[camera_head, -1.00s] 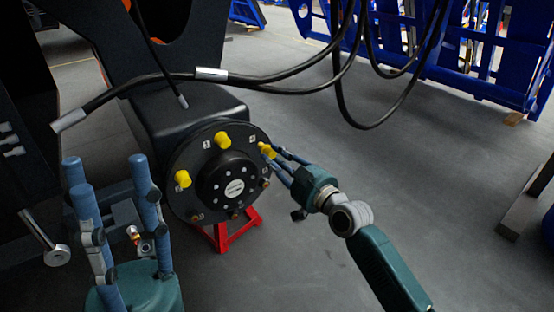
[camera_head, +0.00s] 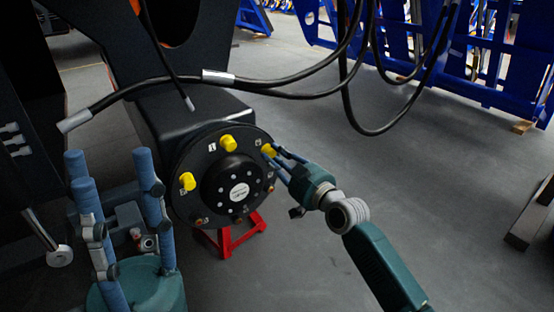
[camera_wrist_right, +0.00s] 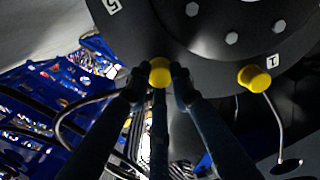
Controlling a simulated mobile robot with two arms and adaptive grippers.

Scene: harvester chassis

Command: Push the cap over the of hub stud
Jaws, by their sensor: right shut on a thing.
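The hub (camera_head: 222,178) is a dark round flange with a raised centre and bare copper-coloured studs along its lower edge. Yellow caps sit at its left (camera_head: 187,181) and top (camera_head: 228,143). My right gripper (camera_head: 272,156) is shut on a third yellow cap (camera_head: 268,149) at the hub's upper right edge. In the right wrist view this cap (camera_wrist_right: 159,73) is between the fingertips against the hub rim; how deep it sits on a stud is hidden. Another cap (camera_wrist_right: 254,78) shows beside the mark 1. My left gripper (camera_head: 112,190) is open and empty, fingers pointing up, left of the hub.
Black hoses (camera_head: 290,90) hang across the view above the hub. A red stand (camera_head: 232,236) is under the hub. Blue racks (camera_head: 430,60) stand at the back right.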

